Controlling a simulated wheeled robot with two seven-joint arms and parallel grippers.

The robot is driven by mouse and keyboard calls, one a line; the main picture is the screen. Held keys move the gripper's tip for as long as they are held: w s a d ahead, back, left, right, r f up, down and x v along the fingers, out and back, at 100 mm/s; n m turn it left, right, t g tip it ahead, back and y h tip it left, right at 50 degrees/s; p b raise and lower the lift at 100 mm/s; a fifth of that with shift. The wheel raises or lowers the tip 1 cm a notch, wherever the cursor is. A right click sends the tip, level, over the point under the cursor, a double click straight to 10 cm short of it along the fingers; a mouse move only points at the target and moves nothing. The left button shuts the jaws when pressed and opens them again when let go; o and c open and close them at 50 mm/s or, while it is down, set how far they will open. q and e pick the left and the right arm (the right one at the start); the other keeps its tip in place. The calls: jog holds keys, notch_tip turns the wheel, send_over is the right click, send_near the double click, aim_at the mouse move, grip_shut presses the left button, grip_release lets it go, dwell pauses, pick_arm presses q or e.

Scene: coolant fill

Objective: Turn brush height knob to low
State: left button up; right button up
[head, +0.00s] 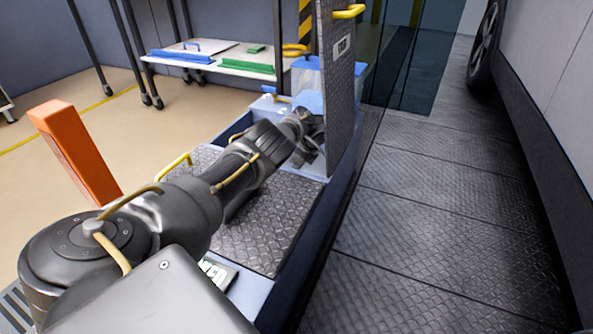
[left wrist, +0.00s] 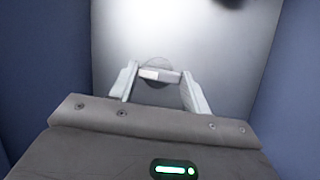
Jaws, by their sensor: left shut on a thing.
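In the left wrist view a round dark grey knob (left wrist: 155,87) sits on a pale grey panel (left wrist: 225,65). A light bar, whiter at its left end, lies about level across the knob. My left gripper (left wrist: 160,75) is shut on this bar, one finger at each end. In the head view my left gripper (head: 307,140) reaches into the blue-walled compartment beside the raised tread-plate lid. The knob is hidden there. No low or high marking can be read. My right gripper is not in view.
The raised lid (head: 340,95) with a yellow handle stands close right of my gripper. A closed tread-plate cover (head: 265,225) lies below my arm. Blue compartment walls (left wrist: 45,55) flank the wrist. A shelf cart (head: 225,60) and an orange post (head: 75,150) stand beyond.

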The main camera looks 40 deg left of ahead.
pick_arm(q)
jog(key=shift+f+n, duration=0.2)
jog(key=shift+n, duration=0.1)
jog(key=shift+r+n+g+b, duration=0.15)
jog(key=shift+n+g+b, duration=0.2)
jog(key=shift+b, duration=0.3)
jog(key=shift+o, duration=0.2)
jog(key=o, duration=1)
jog(key=shift+c, duration=0.2)
